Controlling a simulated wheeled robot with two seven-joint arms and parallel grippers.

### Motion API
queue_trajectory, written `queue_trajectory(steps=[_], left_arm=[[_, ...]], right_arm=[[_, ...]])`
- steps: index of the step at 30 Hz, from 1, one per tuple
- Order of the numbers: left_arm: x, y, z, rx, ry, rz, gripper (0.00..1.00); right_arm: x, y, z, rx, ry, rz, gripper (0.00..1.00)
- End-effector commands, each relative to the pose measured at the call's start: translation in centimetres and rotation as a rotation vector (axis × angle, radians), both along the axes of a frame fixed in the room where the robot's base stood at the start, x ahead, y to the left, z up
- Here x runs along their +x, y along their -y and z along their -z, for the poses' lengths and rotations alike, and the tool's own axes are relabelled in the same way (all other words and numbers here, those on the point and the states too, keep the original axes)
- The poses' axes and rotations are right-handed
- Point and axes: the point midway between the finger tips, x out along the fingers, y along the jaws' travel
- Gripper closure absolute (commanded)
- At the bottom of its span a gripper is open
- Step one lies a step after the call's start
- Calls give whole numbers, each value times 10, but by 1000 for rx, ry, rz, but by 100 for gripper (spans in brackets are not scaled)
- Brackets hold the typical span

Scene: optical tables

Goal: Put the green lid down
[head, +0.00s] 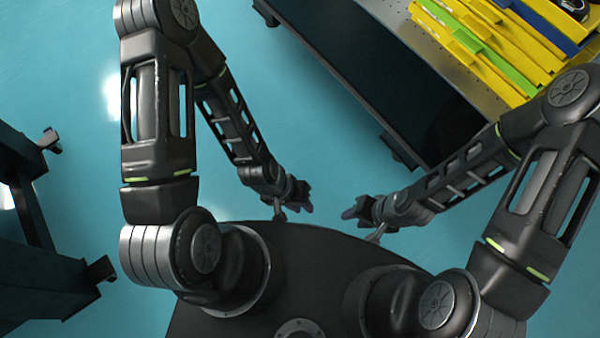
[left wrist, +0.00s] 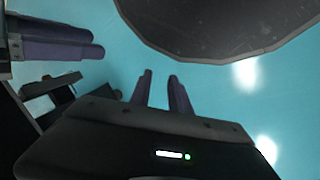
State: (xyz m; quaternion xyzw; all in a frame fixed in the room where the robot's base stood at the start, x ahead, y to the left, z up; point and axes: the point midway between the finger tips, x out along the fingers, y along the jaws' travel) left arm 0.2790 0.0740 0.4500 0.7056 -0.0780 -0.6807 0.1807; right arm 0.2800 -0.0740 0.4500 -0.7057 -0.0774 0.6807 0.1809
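I see no green lid that I can make out for certain. A narrow green piece (head: 510,72) lies among yellow bins on the table at the top right of the head view; I cannot tell whether it is a lid. My left gripper (head: 308,200) hangs low in front of my base, far from that table. In the left wrist view its two fingers (left wrist: 160,75) stand apart with nothing between them. My right gripper (head: 348,213) is close by, facing it. Its dark purple fingers show at the upper left of the left wrist view (left wrist: 98,44), their opening unclear.
A table with a perforated grey top (head: 392,14) and dark side stands at the top right, bearing yellow bins (head: 455,45) and blue pieces. A dark table frame (head: 30,200) stands at the left. The teal floor (head: 60,70) between them is clear.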

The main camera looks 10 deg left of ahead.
Motion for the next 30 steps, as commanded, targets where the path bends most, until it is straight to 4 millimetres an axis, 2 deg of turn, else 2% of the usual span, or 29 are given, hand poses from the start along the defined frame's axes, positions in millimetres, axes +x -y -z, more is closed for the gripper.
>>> queue_trajectory(steps=[1,8,11,14,17,18,20,21,23,24,27,28,30], left_arm=[[0,0,0,0,0,0,82],[2,-3,1,1,0,-11,100],[17,-13,-2,6,29,-47,100],[53,-32,-14,12,102,-108,100],[117,-67,-44,28,262,-221,100],[148,-87,-64,30,345,-303,100],[193,-120,-101,20,479,-452,100],[221,-143,-131,-1,574,-563,100],[256,-178,-183,-61,721,-732,100],[275,-198,-221,-125,818,-840,100],[301,-228,-307,-354,1005,-1060,100],[304,-231,-326,-429,1037,-1104,100],[309,-231,-351,-587,1061,-1183,100]], right_arm=[[0,0,0,0,0,0,64],[0,0,1,0,0,0,64],[0,0,4,0,0,0,64],[0,0,7,0,0,0,64],[0,0,12,0,0,0,64],[0,0,15,0,0,0,64],[0,0,18,0,0,0,64],[0,0,19,0,0,0,64],[0,0,22,0,0,0,64],[0,0,23,0,0,0,64],[0,0,24,0,0,0,64],[0,0,24,0,0,0,64],[0,0,23,0,0,0,64]])
